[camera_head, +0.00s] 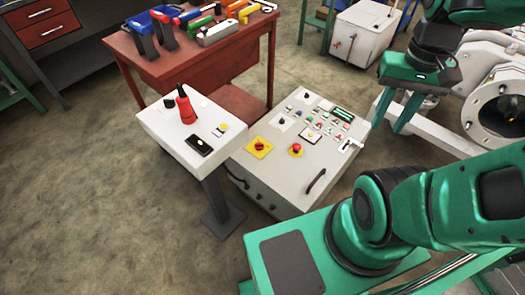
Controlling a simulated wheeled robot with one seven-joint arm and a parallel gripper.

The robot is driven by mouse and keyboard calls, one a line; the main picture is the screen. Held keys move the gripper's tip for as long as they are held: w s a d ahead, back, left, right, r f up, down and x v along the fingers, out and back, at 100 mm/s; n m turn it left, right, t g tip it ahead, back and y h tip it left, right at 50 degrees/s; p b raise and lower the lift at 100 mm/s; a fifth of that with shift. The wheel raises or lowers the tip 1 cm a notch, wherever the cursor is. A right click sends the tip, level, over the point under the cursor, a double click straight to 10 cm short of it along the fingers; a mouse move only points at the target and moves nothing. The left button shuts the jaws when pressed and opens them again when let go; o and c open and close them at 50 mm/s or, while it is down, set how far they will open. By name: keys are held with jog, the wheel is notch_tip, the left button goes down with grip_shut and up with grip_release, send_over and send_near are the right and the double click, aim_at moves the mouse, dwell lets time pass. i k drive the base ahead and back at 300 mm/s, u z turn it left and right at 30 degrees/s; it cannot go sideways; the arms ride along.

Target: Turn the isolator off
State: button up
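A grey control cabinet (270,186) stands in the middle, its sloped top facing up. A red rotary knob on a square yellow plate (260,148) sits at its left; it looks like the isolator, but its setting is too small to read. A round red button on a yellow base (296,150) is to its right. My gripper (388,124) hangs at the right, beyond the cabinet's right edge and apart from the knob. Its two green fingers are spread with nothing visible between them.
Left of the cabinet, a white pedestal panel (160,126) carries an upright red handle (186,106). A red workbench (145,62) with tools stands behind. White machinery (485,55) is near my gripper at the right. The floor at lower left is clear.

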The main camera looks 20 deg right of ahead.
aim_at(259, 146)
jog(key=z, duration=0.05)
jog(key=k, duration=0.3)
jog(key=z, duration=2.25)
jog(key=k, duration=0.7)
jog(key=u, duration=1.3)
jog(key=i, duration=1)
jog(key=u, duration=0.05)
